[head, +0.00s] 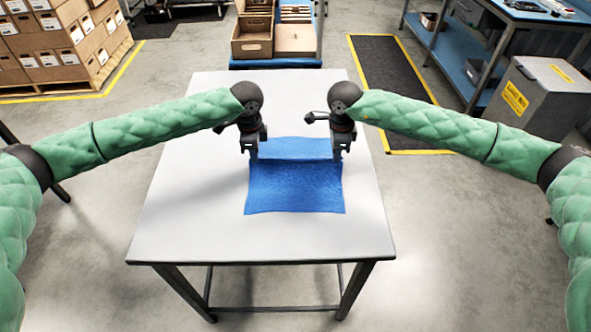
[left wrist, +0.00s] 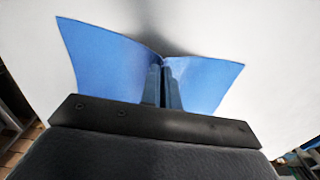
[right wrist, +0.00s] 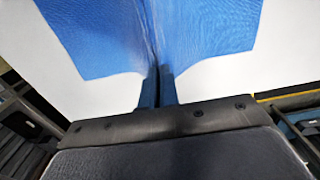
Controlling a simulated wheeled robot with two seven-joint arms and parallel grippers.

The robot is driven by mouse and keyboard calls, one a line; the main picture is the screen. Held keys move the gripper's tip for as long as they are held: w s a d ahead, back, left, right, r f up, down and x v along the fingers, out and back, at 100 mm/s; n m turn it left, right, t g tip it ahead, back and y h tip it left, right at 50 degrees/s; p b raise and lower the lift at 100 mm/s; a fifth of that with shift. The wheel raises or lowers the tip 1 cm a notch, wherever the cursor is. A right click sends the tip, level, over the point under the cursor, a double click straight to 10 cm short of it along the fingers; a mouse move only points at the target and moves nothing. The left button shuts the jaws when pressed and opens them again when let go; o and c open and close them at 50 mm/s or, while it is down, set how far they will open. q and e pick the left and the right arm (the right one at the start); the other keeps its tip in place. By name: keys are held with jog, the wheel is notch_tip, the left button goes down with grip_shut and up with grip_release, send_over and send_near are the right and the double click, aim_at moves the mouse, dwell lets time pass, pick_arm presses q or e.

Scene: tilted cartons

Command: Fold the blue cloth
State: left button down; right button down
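The blue cloth (head: 295,188) lies on the white table, with a larger near panel and a narrower band behind it. A straight line runs across the cloth between my two grippers; I cannot tell whether it is a lifted edge or a crease. My left gripper (head: 253,156) is at the cloth's left side. In the left wrist view its fingers (left wrist: 163,85) are shut on the cloth (left wrist: 110,58), which gathers at the tips. My right gripper (head: 337,156) is at the right side. In the right wrist view its fingers (right wrist: 159,88) pinch the cloth (right wrist: 95,35).
The white table (head: 190,220) is bare around the cloth, with free room in front and to both sides. Beyond its far edge stands a blue bench with wooden boxes (head: 252,40). A grey bin (head: 540,95) stands off to the right.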

notch_tip(320, 180, up, 17)
jog(key=p, duration=1.6)
jog(key=shift+r+p, duration=0.2)
jog(key=shift+p, duration=0.15)
jog(key=shift+w+f+b, duration=0.15)
jog(key=shift+b, duration=0.25)
